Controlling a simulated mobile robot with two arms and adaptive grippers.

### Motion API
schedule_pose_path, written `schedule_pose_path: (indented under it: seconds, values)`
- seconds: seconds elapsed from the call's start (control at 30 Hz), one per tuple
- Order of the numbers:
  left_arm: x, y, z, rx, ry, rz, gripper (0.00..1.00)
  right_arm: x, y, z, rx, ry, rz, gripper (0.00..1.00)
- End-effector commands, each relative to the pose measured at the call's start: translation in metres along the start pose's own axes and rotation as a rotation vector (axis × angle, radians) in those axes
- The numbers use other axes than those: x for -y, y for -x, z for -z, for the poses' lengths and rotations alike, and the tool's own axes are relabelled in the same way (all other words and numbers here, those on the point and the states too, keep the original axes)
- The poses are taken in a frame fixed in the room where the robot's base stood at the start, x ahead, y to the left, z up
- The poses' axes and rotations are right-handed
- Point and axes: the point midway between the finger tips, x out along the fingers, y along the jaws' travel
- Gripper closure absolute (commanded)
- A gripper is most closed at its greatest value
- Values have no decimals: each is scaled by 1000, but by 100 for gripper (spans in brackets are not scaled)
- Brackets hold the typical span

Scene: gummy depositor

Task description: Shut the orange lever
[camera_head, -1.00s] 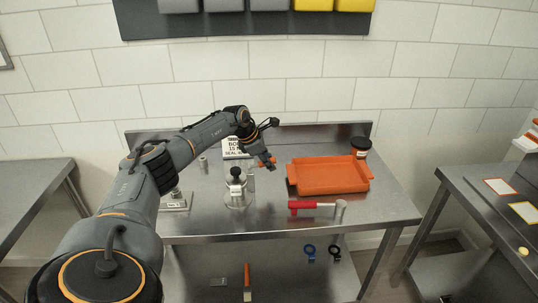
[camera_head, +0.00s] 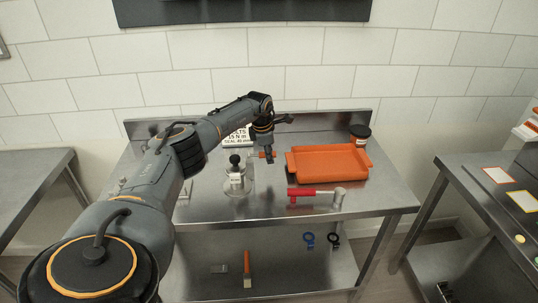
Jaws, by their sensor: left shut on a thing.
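The gummy depositor (camera_head: 237,178), a small metal device with a black knob on top, stands upright on the steel table left of centre. My left gripper (camera_head: 268,157) is just right of it, pointing down, and is shut on the small orange lever (camera_head: 262,155). Only a bit of orange shows at the fingers; they hide most of the lever. My right gripper is not in view.
An orange tray (camera_head: 296,176) lies right of the gripper, with a black-lidded jar (camera_head: 360,134) behind it. A red-handled mallet (camera_head: 318,194) lies in front. A printed sign (camera_head: 238,138) stands behind the depositor.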

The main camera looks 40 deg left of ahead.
Motion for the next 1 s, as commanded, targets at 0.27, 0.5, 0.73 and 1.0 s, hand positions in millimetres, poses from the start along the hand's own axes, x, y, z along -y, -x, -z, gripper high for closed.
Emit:
schedule_pose_path:
  seconds: [0.27,0.5,0.73,1.0]
  values:
    - [0,0,0,-1,-2,0,56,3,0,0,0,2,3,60]
    - [0,0,0,0,-1,1,56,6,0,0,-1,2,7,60]
    - [-1,24,0,2,-2,-2,56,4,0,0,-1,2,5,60]
    - [-1,82,-1,3,-2,-3,56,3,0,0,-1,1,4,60]
